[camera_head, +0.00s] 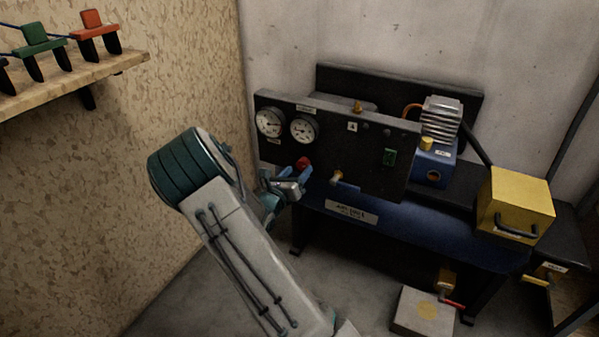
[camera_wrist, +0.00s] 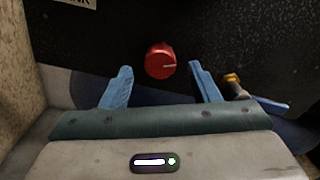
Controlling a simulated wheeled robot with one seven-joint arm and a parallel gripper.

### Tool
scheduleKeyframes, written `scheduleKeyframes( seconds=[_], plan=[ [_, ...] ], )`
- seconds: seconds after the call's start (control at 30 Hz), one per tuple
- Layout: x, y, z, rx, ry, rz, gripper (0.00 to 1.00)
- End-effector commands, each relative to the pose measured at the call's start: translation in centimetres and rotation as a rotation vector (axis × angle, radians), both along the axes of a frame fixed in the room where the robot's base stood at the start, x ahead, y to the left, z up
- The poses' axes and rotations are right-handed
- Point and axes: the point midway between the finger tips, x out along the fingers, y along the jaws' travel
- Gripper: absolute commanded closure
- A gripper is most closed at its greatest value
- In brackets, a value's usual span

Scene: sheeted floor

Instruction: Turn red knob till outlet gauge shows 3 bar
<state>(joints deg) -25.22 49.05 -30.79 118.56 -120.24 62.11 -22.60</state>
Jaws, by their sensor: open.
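The red knob (camera_head: 303,163) sits on the lower left of a dark upright panel (camera_head: 375,165). In the wrist view the red knob (camera_wrist: 160,61) shows a pale line pointing to the right. My gripper (camera_head: 292,178) is open in front of the knob. In the wrist view its two blue fingers (camera_wrist: 160,78) stand left and right of the knob, with gaps on both sides and nothing held. Two round white gauges, a left one (camera_head: 270,122) and a right one (camera_head: 304,128), are above the knob. Their readings are too small to tell.
A brass fitting (camera_head: 337,177) sticks out right of the knob, close to the right finger in the wrist view. A wooden shelf (camera_head: 70,85) juts from the left wall.

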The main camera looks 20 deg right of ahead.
Motion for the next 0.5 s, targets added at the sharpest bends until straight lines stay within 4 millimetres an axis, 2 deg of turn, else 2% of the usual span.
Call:
scheduleKeyframes(
  seconds=[0.2,0.5],
  plan=[
    [1.3,-1.7,0.0,0.000,-0.001,-0.002,0.45],
    [1.5,-1.9,0.0,0.000,0.000,0.000,0.45]
  ],
)
